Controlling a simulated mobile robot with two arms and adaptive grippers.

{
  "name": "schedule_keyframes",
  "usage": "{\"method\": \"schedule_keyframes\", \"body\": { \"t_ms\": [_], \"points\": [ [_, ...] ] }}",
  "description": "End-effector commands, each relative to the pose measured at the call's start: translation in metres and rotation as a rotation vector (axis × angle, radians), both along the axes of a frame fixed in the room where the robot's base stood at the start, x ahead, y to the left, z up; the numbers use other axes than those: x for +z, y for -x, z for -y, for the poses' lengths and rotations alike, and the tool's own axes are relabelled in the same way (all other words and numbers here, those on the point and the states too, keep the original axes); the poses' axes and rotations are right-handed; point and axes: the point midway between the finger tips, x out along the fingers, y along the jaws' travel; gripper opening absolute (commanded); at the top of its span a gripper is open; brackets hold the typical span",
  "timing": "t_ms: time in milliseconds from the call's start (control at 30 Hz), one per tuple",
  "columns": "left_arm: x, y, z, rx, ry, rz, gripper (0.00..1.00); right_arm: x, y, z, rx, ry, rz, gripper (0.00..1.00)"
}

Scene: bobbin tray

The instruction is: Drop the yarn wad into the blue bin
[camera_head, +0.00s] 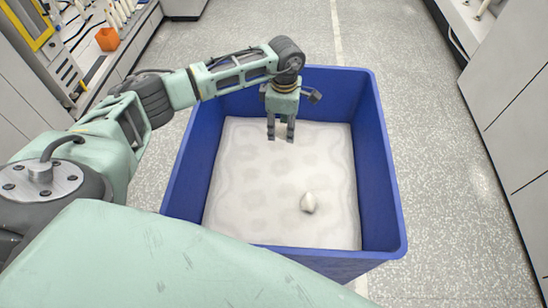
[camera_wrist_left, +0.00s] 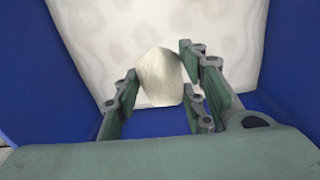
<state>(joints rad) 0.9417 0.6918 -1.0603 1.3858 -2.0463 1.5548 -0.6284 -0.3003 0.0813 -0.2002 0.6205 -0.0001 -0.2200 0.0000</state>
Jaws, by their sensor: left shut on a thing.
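The blue bin (camera_head: 385,170) stands on the floor, its bottom covered by a pale, lumpy white layer. My left gripper (camera_head: 281,138) hangs inside the bin's outline, over the far half, fingers pointing down. In the left wrist view an off-white yarn wad (camera_wrist_left: 158,78) sits between the fingertips of the left gripper (camera_wrist_left: 160,72), which is shut on it. In the head view the fingers mostly hide that wad. A pale egg-shaped wad (camera_head: 308,202) lies on the white layer, nearer and to the right of the gripper. My right gripper is not in view.
The bin's blue walls surround the gripper, with the far rim (camera_head: 340,69) close behind it. A bench with an orange container (camera_head: 108,39) and white bobbins stands at the upper left. Grey cabinets (camera_head: 510,110) line the right. Speckled floor (camera_head: 440,160) is clear beside the bin.

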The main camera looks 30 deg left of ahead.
Motion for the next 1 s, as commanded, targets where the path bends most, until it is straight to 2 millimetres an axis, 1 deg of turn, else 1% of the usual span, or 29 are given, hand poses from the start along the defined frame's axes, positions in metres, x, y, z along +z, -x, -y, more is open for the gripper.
{"method": "schedule_keyframes", "body": {
  "t_ms": [100, 133, 367, 667, 767, 867, 1000],
  "points": [
    [0.001, 0.000, 0.000, 0.000, 0.000, 0.000, 0.27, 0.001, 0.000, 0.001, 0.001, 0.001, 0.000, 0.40],
    [0.001, 0.000, 0.000, 0.000, 0.000, 0.000, 0.40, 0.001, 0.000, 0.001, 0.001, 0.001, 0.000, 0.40],
    [0.001, 0.000, 0.000, 0.000, 0.000, 0.000, 0.60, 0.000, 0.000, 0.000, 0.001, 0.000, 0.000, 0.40],
    [0.001, 0.000, 0.000, 0.000, 0.001, 0.001, 0.60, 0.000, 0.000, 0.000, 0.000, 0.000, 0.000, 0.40],
    [0.007, -0.001, 0.000, 0.000, 0.000, 0.003, 0.60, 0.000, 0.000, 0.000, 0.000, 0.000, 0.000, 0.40],
    [0.021, -0.001, 0.000, -0.001, 0.001, 0.004, 0.60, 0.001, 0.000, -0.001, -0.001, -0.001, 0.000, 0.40],
    [0.051, -0.002, 0.000, -0.001, 0.001, 0.007, 0.60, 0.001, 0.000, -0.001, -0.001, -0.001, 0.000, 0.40]
  ]
}}
